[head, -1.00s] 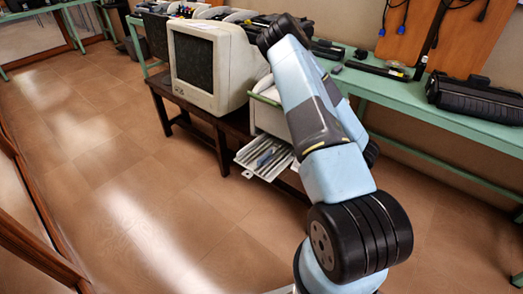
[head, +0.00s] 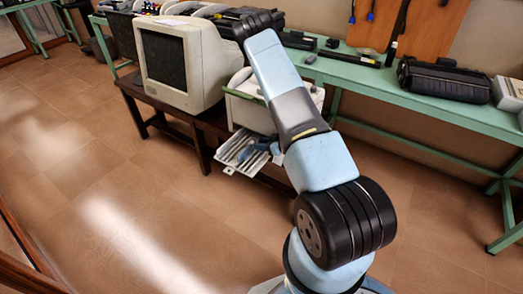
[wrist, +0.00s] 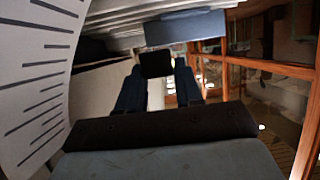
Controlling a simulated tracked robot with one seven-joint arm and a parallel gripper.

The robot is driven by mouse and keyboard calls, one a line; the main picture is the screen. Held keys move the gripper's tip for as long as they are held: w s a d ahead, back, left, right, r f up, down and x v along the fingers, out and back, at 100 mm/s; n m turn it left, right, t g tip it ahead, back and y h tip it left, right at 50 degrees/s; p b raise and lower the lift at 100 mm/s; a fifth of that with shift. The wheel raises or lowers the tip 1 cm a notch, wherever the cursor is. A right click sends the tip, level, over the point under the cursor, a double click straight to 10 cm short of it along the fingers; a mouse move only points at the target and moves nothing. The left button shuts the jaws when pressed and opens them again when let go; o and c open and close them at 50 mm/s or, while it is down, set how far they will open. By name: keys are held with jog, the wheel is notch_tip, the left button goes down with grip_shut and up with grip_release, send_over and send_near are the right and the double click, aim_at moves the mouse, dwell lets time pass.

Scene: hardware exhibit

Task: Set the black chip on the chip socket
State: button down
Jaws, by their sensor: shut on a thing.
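My gripper (wrist: 158,80) is shut on a small square black chip (wrist: 157,63), held between its two dark blue fingertips in the wrist view. A blue block (wrist: 185,28), which looks like the chip socket, lies just beyond the chip on a white ribbed surface. The chip appears apart from it, but the gap is hard to judge. In the head view a small blue shape (head: 247,153) shows on the white slotted tray (head: 230,169). My arm hides much of that area, and the chip cannot be made out there.
A white box-like machine (head: 246,110) stands above the tray, beside an old monitor (head: 180,65) on a dark wooden table (head: 160,108). A green bench (head: 430,105) with black equipment runs behind. The tiled floor on the left is clear.

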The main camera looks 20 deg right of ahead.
jog(key=shift+w+a+f, duration=0.15)
jog(key=shift+f, duration=0.85)
jog(key=shift+w+a+f, duration=0.1)
jog(key=shift+w+f, duration=0.05)
jog(key=shift+f, duration=0.85)
jog(key=c, duration=0.7)
grip_release()
jog(key=shift+c, duration=0.2)
